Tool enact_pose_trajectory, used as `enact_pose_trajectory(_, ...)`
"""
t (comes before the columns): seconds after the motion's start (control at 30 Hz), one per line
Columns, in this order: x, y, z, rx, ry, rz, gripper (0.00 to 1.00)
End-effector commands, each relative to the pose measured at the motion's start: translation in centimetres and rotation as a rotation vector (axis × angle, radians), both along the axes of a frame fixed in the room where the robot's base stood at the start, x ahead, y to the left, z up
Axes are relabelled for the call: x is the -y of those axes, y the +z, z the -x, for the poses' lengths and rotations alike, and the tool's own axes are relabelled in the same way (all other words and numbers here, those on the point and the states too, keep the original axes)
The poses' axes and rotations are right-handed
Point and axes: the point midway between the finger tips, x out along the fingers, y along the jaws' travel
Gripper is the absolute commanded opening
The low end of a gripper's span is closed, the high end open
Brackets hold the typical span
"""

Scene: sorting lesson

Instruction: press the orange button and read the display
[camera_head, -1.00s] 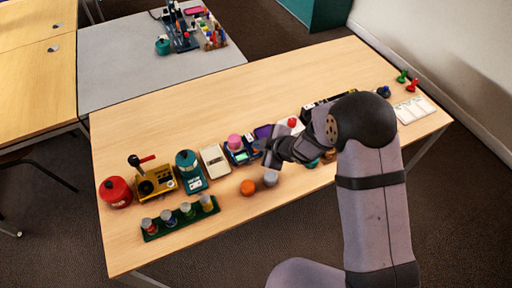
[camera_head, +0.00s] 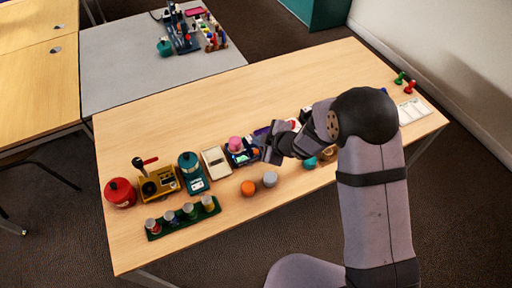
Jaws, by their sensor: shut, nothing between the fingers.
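An orange round button (camera_head: 249,187) stands on the wooden table, just left of a grey round one (camera_head: 270,179). My gripper (camera_head: 268,156) is shut and empty, above the table behind and slightly right of the orange button, apart from it in the picture. Left of my gripper is a dark blue device with a pink top (camera_head: 236,144); a small lit patch on its front may be a display, but no reading is legible. A teal device (camera_head: 191,172) has a small pale panel on its front, also too small to read.
A red pot (camera_head: 120,192), a yellow device with a lever (camera_head: 159,184) and a cream box (camera_head: 215,160) stand left. A green rack (camera_head: 183,217) of several jars is in front. My arm hides items at centre right. The table's back is clear.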

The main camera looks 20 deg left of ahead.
Motion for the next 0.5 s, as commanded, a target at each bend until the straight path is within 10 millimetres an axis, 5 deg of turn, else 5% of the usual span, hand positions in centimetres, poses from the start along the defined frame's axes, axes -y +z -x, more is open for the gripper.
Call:
enact_pose_trajectory(0.2,0.0,2.0,0.0,-0.001,0.001,0.0,0.0)
enact_pose_trajectory(0.5,0.0,2.1,0.0,0.0,0.0,0.0,0.0)
